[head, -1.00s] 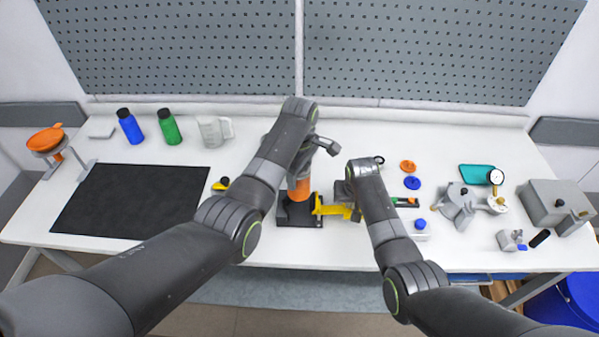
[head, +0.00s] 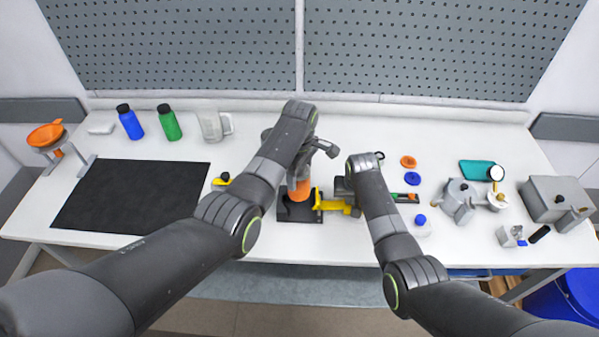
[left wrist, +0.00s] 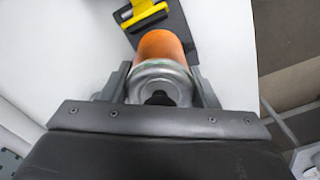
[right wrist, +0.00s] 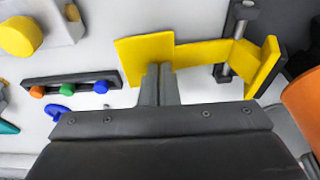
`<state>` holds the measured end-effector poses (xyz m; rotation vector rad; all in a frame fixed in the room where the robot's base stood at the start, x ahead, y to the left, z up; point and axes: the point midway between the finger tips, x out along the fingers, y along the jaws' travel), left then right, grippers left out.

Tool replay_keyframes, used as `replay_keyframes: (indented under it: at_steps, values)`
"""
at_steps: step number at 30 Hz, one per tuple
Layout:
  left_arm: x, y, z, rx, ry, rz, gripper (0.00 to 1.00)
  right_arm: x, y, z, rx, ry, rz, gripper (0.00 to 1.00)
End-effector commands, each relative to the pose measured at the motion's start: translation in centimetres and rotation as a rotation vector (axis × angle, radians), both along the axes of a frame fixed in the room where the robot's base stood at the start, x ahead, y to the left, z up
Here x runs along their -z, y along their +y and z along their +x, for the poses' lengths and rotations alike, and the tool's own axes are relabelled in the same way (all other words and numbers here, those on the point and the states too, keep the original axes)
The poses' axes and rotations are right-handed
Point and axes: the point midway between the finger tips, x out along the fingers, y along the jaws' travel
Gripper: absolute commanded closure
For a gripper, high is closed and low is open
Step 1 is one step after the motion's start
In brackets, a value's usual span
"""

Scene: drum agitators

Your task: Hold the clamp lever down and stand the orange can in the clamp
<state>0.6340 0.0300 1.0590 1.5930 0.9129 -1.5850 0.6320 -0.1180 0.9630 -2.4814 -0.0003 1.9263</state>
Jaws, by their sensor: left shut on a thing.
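The orange can (head: 299,190) has a grey metal top, seen from above in the left wrist view (left wrist: 158,48). My left gripper (left wrist: 160,88) is shut around its top end, and the can stands about upright over the clamp's black base (head: 290,213). Whether its bottom touches the base is hidden. The clamp's yellow lever (head: 333,205) reaches right from the base. In the right wrist view its flat yellow end plate (right wrist: 143,58) lies at the tips of my right gripper (right wrist: 160,70), whose fingers are together with nothing between them. The tips overlap the plate's lower edge; contact looks likely.
Left are a black mat (head: 130,200), blue bottle (head: 130,124), green bottle (head: 169,125) and clear jug (head: 212,124). Right of the clamp are a button strip (right wrist: 70,83), a blue-knobbed box (head: 420,225) and grey devices (head: 460,197). The table's front edge is close.

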Motion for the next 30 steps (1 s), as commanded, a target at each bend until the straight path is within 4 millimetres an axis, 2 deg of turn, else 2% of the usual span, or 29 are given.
replay_keyframes:
  at_steps: [21, 30]
  values:
    - [3.5, 0.0, 0.0, 0.000, 0.000, 0.000, 0.74, 0.1, 0.1, -0.1, -0.001, 0.004, 0.003, 1.00]
    - [3.7, -0.1, 0.0, 0.000, -0.002, -0.001, 0.74, 0.1, 0.1, -0.1, -0.001, 0.003, 0.003, 1.00]
